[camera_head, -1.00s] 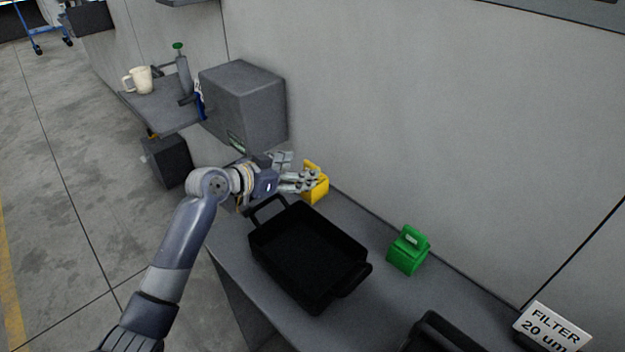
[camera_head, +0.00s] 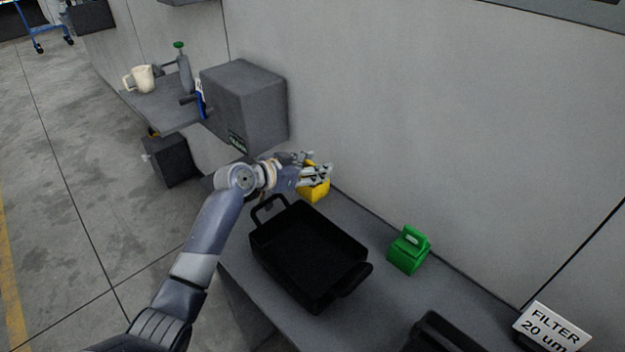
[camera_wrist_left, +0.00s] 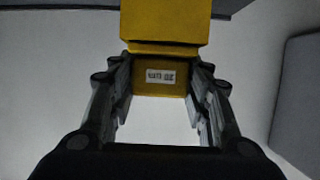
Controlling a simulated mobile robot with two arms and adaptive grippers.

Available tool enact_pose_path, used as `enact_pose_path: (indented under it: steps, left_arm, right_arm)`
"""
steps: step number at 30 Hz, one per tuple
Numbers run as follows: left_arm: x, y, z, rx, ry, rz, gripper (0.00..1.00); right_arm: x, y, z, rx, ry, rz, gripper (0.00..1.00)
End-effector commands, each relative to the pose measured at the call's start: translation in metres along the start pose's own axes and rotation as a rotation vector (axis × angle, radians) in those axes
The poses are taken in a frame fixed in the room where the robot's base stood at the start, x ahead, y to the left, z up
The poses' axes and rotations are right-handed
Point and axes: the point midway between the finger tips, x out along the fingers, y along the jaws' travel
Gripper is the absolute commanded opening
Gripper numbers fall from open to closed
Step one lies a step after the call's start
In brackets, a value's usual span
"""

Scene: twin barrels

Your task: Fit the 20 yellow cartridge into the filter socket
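The yellow cartridge (camera_head: 317,192) stands on the counter near the wall, partly hidden by my left gripper (camera_head: 322,172). In the left wrist view the cartridge (camera_wrist_left: 165,28) is straight ahead, with a small white label whose text is upside down and hard to read. My left gripper (camera_wrist_left: 162,90) has its fingers apart, one on each side of the cartridge's narrower labelled part. Whether they touch it is unclear. The sign "FILTER 20 um" (camera_head: 550,328) is at the bottom right; no socket is clearly visible. My right gripper is out of view.
A black tray with handles (camera_head: 320,290) lies in front of the cartridge. A green cartridge (camera_head: 409,250) stands to the right. Another black object (camera_head: 435,335) is cut off below. A grey box (camera_head: 245,105) and a shelf with a mug (camera_head: 140,78) are at left.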

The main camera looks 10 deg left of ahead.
Motion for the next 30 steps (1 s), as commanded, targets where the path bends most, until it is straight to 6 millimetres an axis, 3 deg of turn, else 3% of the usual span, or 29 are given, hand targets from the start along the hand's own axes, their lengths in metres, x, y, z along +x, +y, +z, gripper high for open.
enact_pose_path:
  steps: [13, 30]
  left_arm:
    - [-0.003, -0.001, -0.006, 0.003, 0.001, -0.001, 0.2]
    - [-0.04, 0.0, -0.098, 0.003, 0.001, 0.0, 0.2]
  right_arm:
    - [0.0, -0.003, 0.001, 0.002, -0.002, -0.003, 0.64]
    - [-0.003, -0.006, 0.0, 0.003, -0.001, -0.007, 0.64]
